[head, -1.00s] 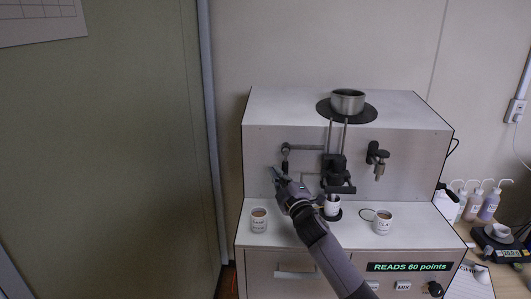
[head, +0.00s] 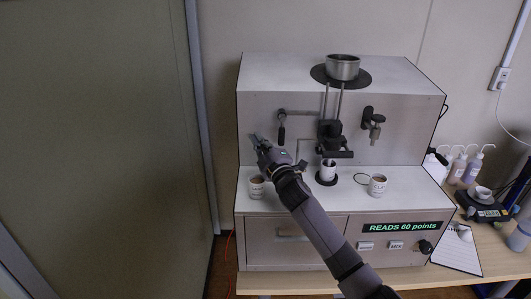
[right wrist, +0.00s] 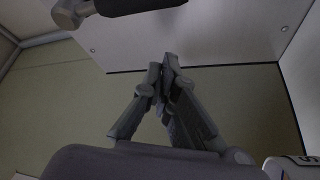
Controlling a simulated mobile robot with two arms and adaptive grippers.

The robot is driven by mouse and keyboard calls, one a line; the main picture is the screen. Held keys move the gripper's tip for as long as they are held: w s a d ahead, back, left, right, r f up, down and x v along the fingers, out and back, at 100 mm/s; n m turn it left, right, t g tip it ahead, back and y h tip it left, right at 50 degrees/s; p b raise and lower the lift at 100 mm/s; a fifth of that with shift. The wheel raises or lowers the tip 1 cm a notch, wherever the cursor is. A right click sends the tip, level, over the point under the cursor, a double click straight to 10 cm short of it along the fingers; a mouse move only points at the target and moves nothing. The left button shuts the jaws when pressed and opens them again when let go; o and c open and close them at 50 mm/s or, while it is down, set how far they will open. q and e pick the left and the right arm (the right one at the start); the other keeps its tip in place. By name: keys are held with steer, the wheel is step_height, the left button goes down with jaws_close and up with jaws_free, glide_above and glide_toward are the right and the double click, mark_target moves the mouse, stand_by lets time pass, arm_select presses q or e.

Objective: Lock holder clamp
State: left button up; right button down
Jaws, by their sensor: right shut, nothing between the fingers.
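The soil analyser (head: 390,110) is a light metal cabinet with a ledge. A black handle (head: 281,134) hangs down at the left end of a thin bar on its front panel. The bar runs right to the black holder block (head: 329,134); I cannot tell whether the clamp is locked. A dark cylindrical part, likely that handle, shows at the top of the right wrist view (right wrist: 140,4). My right gripper (head: 256,138) is shut and empty, left of the handle and apart from it. Its closed fingers show in the right wrist view (right wrist: 168,62). My left gripper is out of view.
A cup (head: 328,171) stands under the holder. Labelled cups stand at the ledge's left (head: 257,189) and right (head: 377,186). A black tap (head: 373,122) is right of the holder. A metal bowl (head: 342,67) sits on top. The display (head: 402,227) reads "READS 60 points".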

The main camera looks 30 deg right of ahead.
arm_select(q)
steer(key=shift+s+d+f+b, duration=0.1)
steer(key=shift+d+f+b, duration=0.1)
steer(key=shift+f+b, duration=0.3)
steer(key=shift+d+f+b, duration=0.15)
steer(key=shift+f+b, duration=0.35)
arm_select(e)
steer(key=d+r+v, duration=0.1)
steer(key=r+v, duration=0.1)
steer(key=v, duration=0.7)
steer(key=shift+s+d, duration=0.25)
steer(key=shift+s, duration=0.2)
steer(key=shift+w+a, duration=0.1)
steer(key=shift+f, duration=0.15)
